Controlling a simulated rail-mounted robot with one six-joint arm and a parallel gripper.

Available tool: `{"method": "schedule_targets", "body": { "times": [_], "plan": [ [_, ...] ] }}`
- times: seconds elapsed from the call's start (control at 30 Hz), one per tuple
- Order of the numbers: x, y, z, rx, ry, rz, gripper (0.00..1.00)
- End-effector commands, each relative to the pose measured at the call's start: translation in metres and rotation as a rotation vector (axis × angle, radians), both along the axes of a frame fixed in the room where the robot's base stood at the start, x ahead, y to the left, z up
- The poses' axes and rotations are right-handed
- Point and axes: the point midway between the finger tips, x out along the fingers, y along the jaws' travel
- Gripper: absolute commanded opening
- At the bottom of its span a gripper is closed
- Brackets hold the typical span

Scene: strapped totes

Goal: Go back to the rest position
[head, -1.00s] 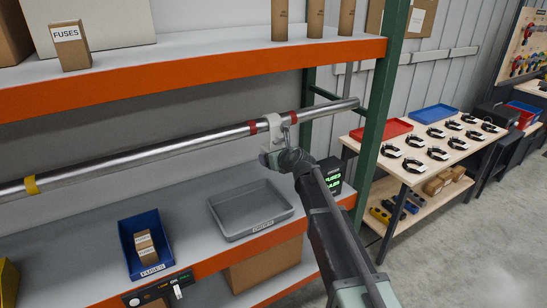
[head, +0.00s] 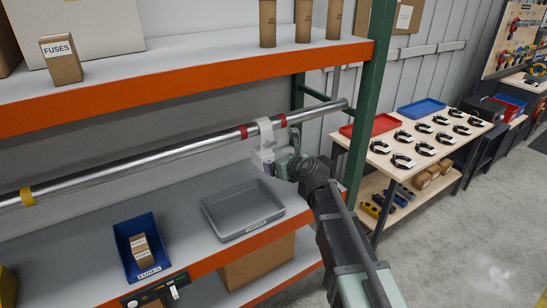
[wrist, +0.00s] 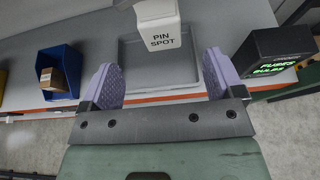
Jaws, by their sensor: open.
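A white pin spot (head: 262,155) hangs by its hook clamp over the silver pipe (head: 130,159), between the two red bands. Its "PIN SPOT" label faces the wrist camera (wrist: 160,32). My gripper (wrist: 160,78) is open, with two purple ridged fingers spread and nothing between them. The pin spot is just beyond the fingertips in the wrist view. In the head view my gripper (head: 282,165) is close to the pin spot's right side; its fingers are hard to make out there.
Below the pipe, the shelf holds a grey tray (head: 232,230) and a blue bin (head: 120,252) with small boxes. An orange shelf edge (head: 190,73) runs above. A green upright (head: 368,100) and a table of black rings (head: 440,137) are to the right.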

Motion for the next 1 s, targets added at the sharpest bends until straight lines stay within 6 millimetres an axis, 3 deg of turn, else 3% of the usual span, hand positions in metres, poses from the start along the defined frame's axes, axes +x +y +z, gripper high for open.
{"method": "schedule_targets", "body": {
  "times": [0.17,0.27,0.37,0.47,0.5,0.6,0.67,0.73,0.8,1.0],
  "plan": [
    [-0.003,0.003,-0.004,-0.125,-0.062,0.083,0.87],
    [-0.022,0.005,-0.021,-0.438,-0.17,0.317,0.87],
    [-0.07,-0.006,-0.056,-0.867,-0.317,0.715,0.87],
    [-0.131,-0.041,-0.104,-1.239,-0.453,1.206,0.87],
    [-0.159,-0.061,-0.123,-1.348,-0.497,1.423,0.87],
    [-0.226,-0.113,-0.164,-1.465,-0.561,1.921,0.87],
    [-0.257,-0.139,-0.18,-1.458,-0.552,2.115,0.87],
    [-0.283,-0.162,-0.196,-1.443,-0.487,2.2,0.87],
    [-0.292,-0.174,-0.209,-1.451,-0.449,2.187,0.87],
    [-0.288,-0.178,-0.204,-1.45,-0.442,2.173,0.87]
  ]
}}
